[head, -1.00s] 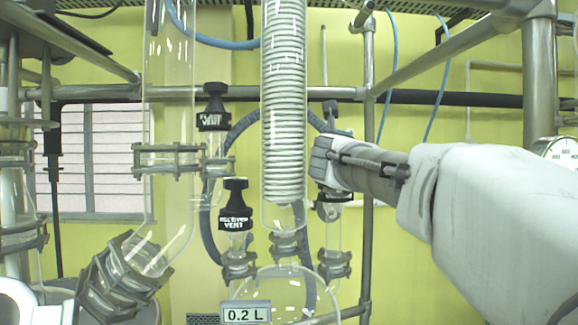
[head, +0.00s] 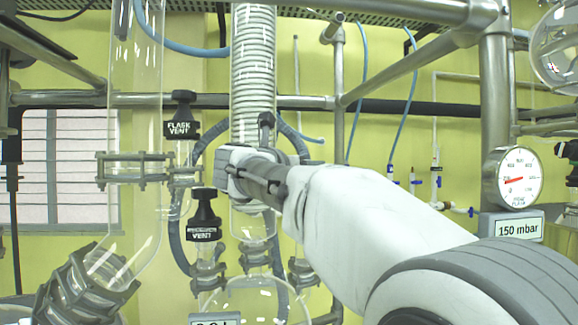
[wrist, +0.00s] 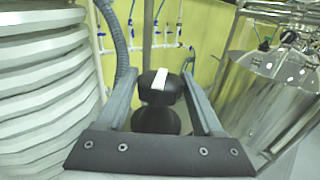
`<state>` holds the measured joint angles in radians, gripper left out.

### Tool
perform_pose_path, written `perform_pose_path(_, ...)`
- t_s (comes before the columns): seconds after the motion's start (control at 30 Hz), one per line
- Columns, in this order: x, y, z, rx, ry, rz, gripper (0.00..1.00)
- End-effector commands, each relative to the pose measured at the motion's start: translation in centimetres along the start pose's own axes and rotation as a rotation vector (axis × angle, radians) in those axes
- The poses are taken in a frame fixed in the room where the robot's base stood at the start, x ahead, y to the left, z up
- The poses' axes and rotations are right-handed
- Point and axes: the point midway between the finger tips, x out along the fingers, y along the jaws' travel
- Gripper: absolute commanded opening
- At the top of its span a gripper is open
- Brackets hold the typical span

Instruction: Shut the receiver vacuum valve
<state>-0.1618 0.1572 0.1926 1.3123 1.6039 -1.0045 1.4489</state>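A black valve knob with a white mark on top (wrist: 160,88) stands between my gripper's two fingers in the wrist view. My gripper (wrist: 158,85) is open, with a gap visible on each side of the knob. In the head view my gripper (head: 240,170) is in front of the lower end of the coil condenser.
The coil condenser (head: 253,75) is close on the left in the wrist view. Black vent valves, one marked FLASK VENT (head: 183,115) and one RECEIVER VENT (head: 204,215), stand left. A gauge (head: 519,178) above a 150 mbar sign (head: 512,227) and a metal post stand right.

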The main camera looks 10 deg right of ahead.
Motion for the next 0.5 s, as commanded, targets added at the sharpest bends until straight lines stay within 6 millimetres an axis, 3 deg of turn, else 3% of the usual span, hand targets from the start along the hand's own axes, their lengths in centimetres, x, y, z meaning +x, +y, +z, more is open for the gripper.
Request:
perform_pose_path(0.33, 0.02, 0.00, -0.12, 0.000, 0.002, 0.005, 0.82)
perform_pose_path(0.5, 0.02, -0.20, -0.37, 0.001, 0.001, 0.087, 0.82)
